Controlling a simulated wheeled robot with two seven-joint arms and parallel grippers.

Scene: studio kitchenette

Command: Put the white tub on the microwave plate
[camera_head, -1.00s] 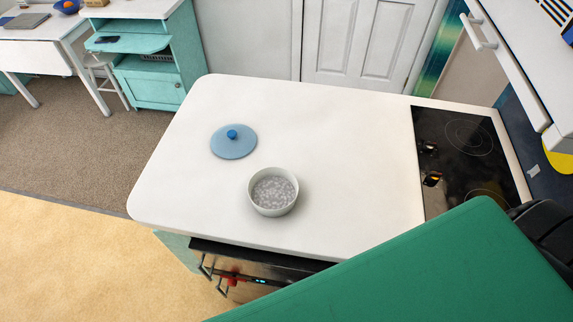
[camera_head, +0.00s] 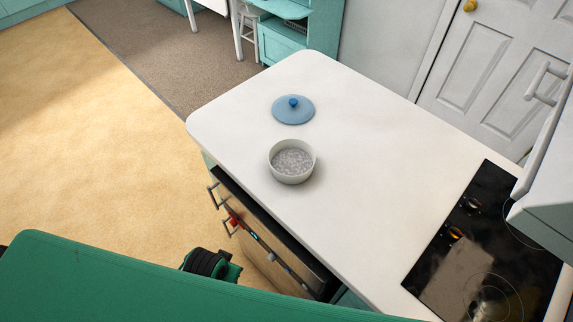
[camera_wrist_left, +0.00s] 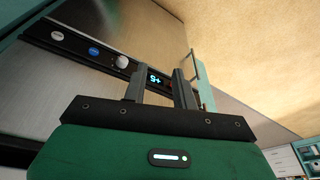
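The white tub (camera_head: 291,176) is a round open bowl with grey speckled contents. It stands upright on the white counter in the head view. A blue lid with a darker knob (camera_head: 293,109) lies on the counter behind it. A built-in appliance with a control panel (camera_head: 266,243), perhaps the microwave, sits under the counter edge and looks closed. No microwave plate is visible. In the left wrist view, my left gripper (camera_wrist_left: 158,78) is open and empty, its fingers apart before the panel with a lit display (camera_wrist_left: 155,79). My right gripper is not in view.
A black cooktop (camera_head: 490,250) is set into the counter at the right. The counter (camera_head: 370,190) between tub and cooktop is clear. Bar handles (camera_head: 214,195) stick out from the front beside the appliance. Open floor (camera_head: 100,140) lies at the left.

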